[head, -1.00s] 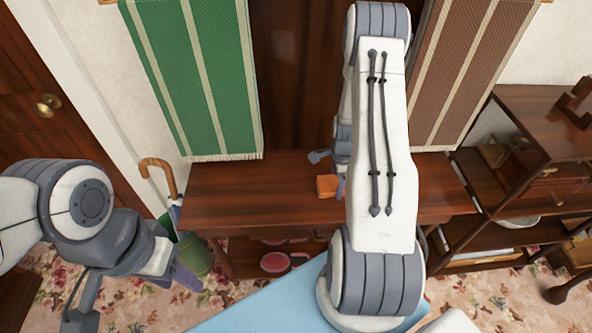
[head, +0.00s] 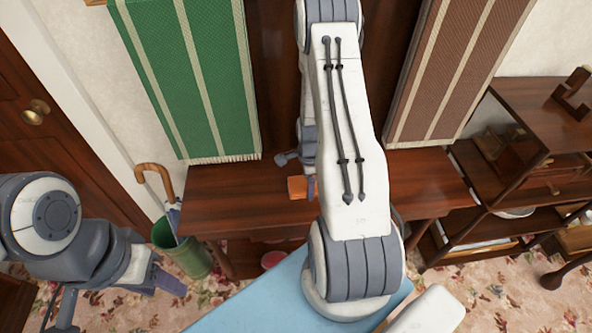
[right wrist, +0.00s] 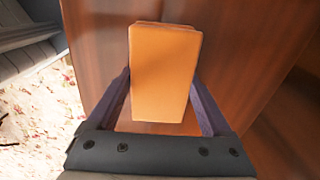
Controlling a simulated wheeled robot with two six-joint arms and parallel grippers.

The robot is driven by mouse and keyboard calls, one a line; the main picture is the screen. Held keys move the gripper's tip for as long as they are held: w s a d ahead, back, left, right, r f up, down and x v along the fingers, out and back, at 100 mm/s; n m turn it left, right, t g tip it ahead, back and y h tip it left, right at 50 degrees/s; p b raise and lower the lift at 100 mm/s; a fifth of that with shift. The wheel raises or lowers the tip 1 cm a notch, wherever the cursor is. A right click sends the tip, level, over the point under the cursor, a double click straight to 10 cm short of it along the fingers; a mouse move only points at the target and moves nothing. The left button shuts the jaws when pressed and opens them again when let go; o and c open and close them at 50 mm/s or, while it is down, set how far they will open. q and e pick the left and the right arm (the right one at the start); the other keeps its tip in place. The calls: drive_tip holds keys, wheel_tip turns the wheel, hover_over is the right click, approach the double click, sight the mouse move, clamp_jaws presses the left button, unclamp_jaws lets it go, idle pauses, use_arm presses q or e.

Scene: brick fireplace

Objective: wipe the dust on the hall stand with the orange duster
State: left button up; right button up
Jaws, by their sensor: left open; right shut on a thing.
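The hall stand (head: 230,200) has a dark reddish-brown wooden top, seen at the middle of the head view. My right gripper (right wrist: 163,85) is shut on the orange duster (right wrist: 165,60), a block held between its purple fingers. The duster also shows in the head view (head: 297,187), at or just above the top, left of my right arm; I cannot tell whether it touches. My right arm hides part of the top. No dust can be made out. My left gripper (head: 165,282) is open and empty, low at the left, away from the stand.
A green umbrella bin (head: 185,256) with a wooden-handled umbrella (head: 156,170) stands left of the stand. Green (head: 190,80) and brown (head: 445,70) striped cloths hang behind. A dark shelf unit (head: 520,100) is at the right. The top's left part is clear.

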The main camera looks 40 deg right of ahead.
drive_tip(key=shift+w+a, duration=0.4)
drive_tip(key=shift+a, duration=0.25)
wheel_tip(320, 180, up, 2)
drive_tip(key=shift+w+r+p, duration=0.15)
drive_tip(key=shift+r+p, duration=0.1)
drive_tip(key=shift+p, duration=0.5)
drive_tip(key=shift+a+r, duration=0.1)
drive_tip(key=shift+r, duration=0.2)
wheel_tip(320, 180, up, 2)
drive_tip(key=shift+a+r+p, duration=0.1)
drive_tip(key=shift+r+p, duration=0.05)
drive_tip(key=shift+p, duration=1)
drive_tip(key=shift+r+p, duration=1.1)
drive_tip(key=shift+r, duration=0.25)
